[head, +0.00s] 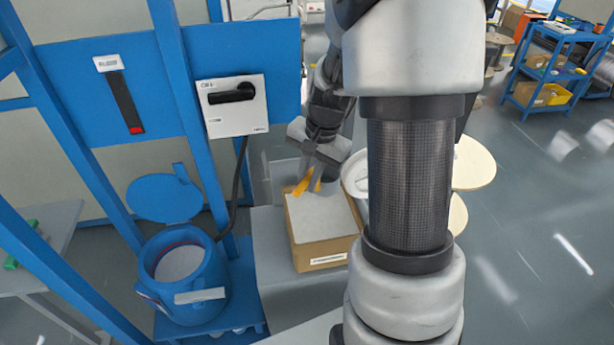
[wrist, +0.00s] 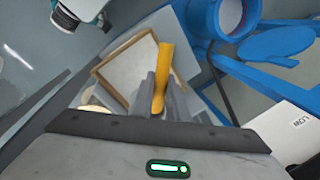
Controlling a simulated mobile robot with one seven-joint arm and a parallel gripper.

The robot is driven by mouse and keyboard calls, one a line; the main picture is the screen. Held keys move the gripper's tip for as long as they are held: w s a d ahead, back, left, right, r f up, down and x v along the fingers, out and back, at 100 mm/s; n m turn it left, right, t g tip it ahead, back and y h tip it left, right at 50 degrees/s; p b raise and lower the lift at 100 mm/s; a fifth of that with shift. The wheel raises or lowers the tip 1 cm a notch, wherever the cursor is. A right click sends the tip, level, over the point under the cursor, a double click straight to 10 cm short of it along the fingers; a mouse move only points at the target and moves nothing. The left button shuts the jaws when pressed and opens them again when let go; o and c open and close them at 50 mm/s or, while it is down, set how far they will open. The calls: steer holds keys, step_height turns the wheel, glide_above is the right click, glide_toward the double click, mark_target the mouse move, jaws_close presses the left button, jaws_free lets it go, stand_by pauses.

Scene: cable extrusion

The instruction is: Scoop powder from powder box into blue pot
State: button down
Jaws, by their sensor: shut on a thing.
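My gripper (head: 316,168) is shut on a yellow scoop (head: 302,186). The scoop also shows in the wrist view (wrist: 163,68), upright between the grey fingers. In the head view the scoop overlaps the far edge of the powder box (head: 325,255), an open cardboard box with a pale, flat powder surface. I cannot tell whether the scoop touches the powder or holds any. The box also shows behind the scoop in the wrist view (wrist: 98,72). The blue pot (head: 188,298) stands left of the box, its lid (head: 165,198) swung open behind it. Whitish content shows inside.
A blue frame (head: 176,85) with a white switch box (head: 233,106) rises behind the pot, a dark cable running down from it. A grey stand (head: 272,262) bears the powder box. Round pale discs (head: 474,164) lie to the right. A blue shelf cart (head: 555,70) stands far right.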

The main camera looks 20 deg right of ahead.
step_height(320, 180, down, 11)
steer(key=b, duration=0.7)
steer(key=shift+r+b, duration=0.15)
steer(key=shift+b, duration=0.15)
steer(key=shift+f+b, duration=0.45)
steer(key=shift+f, duration=0.3)
steer(key=shift+f+b, duration=0.45)
steer(key=shift+f, duration=0.05)
steer(key=shift+r, duration=0.15)
step_height(320, 180, up, 10)
steer(key=p, duration=0.8)
steer(key=shift+r, duration=0.15)
stand_by(0.5)
